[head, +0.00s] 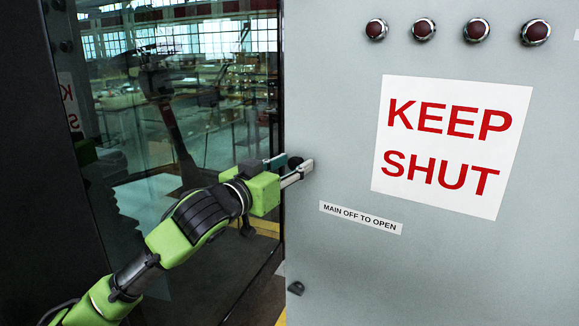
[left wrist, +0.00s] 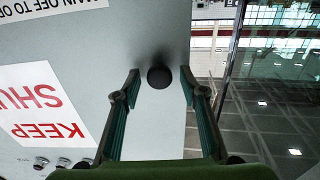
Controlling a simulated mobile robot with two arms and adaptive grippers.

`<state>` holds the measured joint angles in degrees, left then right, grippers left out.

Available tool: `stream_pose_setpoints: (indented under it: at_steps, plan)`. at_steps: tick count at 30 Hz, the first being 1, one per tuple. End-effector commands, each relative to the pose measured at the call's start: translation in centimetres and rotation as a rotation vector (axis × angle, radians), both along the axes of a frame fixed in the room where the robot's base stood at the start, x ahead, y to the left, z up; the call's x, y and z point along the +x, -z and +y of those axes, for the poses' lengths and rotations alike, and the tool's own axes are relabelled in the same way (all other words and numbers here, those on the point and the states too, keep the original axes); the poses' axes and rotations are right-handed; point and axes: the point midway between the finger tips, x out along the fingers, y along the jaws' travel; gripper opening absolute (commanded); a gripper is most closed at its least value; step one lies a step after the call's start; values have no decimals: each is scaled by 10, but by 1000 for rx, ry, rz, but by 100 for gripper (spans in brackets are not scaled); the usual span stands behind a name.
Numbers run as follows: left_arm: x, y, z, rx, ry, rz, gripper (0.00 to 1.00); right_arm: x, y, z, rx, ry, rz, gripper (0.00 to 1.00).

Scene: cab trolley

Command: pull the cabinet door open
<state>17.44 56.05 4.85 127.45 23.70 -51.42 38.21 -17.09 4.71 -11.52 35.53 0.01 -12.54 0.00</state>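The grey cabinet door (head: 340,120) fills the right of the head view, with a KEEP SHUT sign (head: 452,147) on it. A dark round knob (head: 295,162) is near the door's left edge. My left gripper (head: 291,169) is at the knob, with its fingers pointing to the door. In the left wrist view the knob (left wrist: 159,77) is between the two open fingers, near their tips, with space on both sides. Whether the fingertips touch the door face cannot be told. My right gripper is not in view.
Several dark red buttons (head: 423,29) line the door's top. A small label (head: 361,217) is below the sign, and a small dark fitting (head: 296,288) is at the lower left edge. A reflective glass panel (head: 180,100) stands left of the door.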

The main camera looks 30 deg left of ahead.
Motion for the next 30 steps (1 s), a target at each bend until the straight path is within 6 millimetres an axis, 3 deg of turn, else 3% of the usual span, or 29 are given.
stream_pose_setpoints:
  at_steps: [5, 19, 30]
  plan:
    - [-9, 1, 0, 0, 0, 2, 39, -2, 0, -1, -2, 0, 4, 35]
    - [-65, 1, -2, -2, 1, 2, 39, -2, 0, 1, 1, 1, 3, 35]
    - [-75, 0, -2, 0, 0, 1, 39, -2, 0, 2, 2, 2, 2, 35]
